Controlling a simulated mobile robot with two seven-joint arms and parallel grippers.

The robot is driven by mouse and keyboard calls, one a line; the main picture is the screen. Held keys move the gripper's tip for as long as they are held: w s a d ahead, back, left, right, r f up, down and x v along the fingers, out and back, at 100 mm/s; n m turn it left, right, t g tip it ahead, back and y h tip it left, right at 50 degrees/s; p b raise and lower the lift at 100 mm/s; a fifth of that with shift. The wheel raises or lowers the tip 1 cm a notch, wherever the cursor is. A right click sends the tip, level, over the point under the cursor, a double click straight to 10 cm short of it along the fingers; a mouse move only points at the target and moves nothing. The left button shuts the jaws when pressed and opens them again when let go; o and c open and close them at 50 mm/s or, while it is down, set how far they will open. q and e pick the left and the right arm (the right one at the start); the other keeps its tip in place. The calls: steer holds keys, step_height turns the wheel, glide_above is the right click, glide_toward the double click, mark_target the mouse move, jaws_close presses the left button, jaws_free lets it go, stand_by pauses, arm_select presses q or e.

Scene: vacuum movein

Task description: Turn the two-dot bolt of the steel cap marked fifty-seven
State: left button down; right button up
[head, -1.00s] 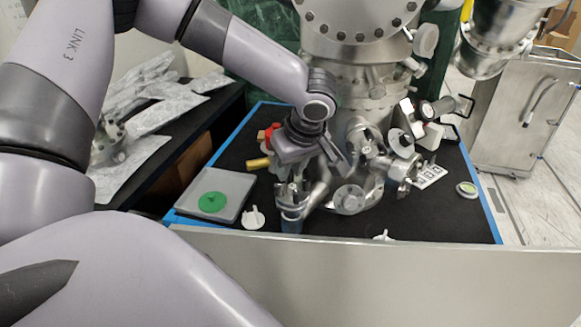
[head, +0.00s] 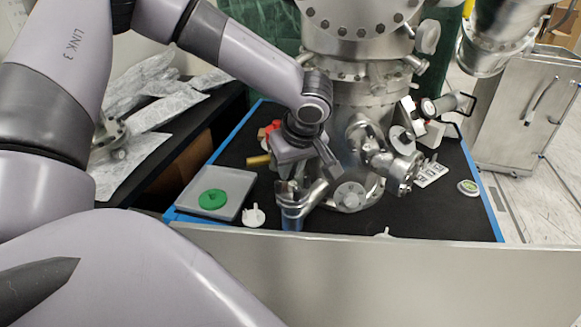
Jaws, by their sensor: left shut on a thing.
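My left gripper (head: 308,172) reaches down from the upper left over the black table in the head view. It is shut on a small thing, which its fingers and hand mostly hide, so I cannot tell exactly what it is. A steel fitting with a blue lower part (head: 291,212) stands just below the fingers. A round steel cap (head: 350,195) faces me on the front of the chamber, right of the gripper. No fifty-seven mark or bolt dots can be read at this size. My right gripper is not in view.
The steel chamber (head: 362,75) rises behind the gripper, with angled side ports (head: 385,160) at right. A grey tray (head: 238,183) holds a green disc (head: 213,199). A white part (head: 253,216) lies near the front edge. A number plate (head: 431,173) and a small round tin (head: 468,187) are at right.

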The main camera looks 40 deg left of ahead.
arm_select(q)
steer(key=shift+m+t+b, duration=0.4)
steer(key=shift+m+t, duration=0.1)
steer(key=shift+m, duration=0.7)
steer(key=m+h, duration=0.1)
steer(key=m, duration=0.1)
steer(key=shift+s+a+r+m+t, duration=0.1)
steer(key=shift+m+t, duration=0.2)
steer(key=shift+t, duration=0.1)
steer(key=shift+m+t+h+p, duration=0.3)
steer(key=shift+m+h, duration=0.1)
steer(key=shift+m, duration=0.8)
steer(key=shift+a+m+h+p, duration=0.1)
steer(key=shift+m+h+p, duration=0.35)
steer(key=shift+m, duration=0.75)
steer(key=c, duration=1.4)
jaws_free()
steer(key=shift+s, duration=0.1)
steer(key=shift+r, duration=0.1)
steer(key=shift+p+v, duration=0.45)
steer(key=shift+v, duration=3)
